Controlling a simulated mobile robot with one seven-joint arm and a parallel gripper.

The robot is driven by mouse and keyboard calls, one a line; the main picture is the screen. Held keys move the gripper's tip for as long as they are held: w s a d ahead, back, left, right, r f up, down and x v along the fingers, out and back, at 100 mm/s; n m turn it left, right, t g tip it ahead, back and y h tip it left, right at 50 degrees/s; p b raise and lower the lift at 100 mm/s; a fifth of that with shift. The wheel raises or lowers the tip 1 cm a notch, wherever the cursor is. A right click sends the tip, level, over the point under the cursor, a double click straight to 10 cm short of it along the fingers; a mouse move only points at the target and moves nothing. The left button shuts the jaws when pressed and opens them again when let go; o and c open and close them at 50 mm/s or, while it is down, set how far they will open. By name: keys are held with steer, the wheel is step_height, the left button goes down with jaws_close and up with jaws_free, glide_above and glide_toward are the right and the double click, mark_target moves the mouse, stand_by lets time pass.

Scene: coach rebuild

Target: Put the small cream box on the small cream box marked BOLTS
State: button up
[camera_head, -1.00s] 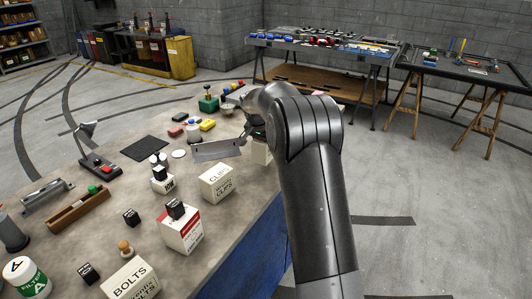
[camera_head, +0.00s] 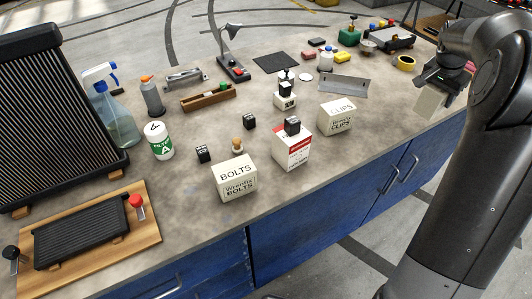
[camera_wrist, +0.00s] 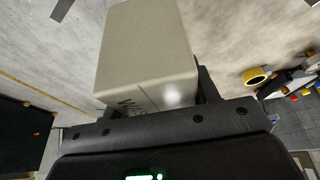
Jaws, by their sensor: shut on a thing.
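My gripper (camera_head: 446,78) is at the right of the head view, over the bench's right end, shut on a small cream box (camera_head: 432,103). In the wrist view the held box (camera_wrist: 150,50) sits between the fingers, with part of some printing showing at its lower edge. The small cream box marked BOLTS (camera_head: 236,184) stands upright on the bench near its front edge, well to the left of my gripper. A small wooden knob (camera_head: 237,145) shows at its back edge; I cannot tell whether it touches the box.
A red-and-white box (camera_head: 291,150) with a black block on it stands right of BOLTS, and a cream CLIPS box (camera_head: 336,117) stands beyond it. Small black blocks (camera_head: 203,154), a white jar (camera_head: 159,140) and a wooden board (camera_head: 140,240) are to the left.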

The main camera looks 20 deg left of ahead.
steer(key=s+a+r+n+y, duration=0.1)
steer(key=s+a+r+n, duration=0.2)
steer(key=a, duration=0.5)
steer(key=s+a+r+n+y, duration=0.1)
steer(key=s+a+n, duration=0.3)
steer(key=a, duration=0.5)
steer(key=s+a+r+n+y, duration=0.1)
steer(key=s+a+r, duration=0.2)
steer(key=s+a, duration=0.35)
steer(key=n+y, duration=0.3)
steer(key=n, duration=0.6)
glide_above(232, 166)
step_height(232, 166, down, 10)
steer(key=shift+r, duration=0.25)
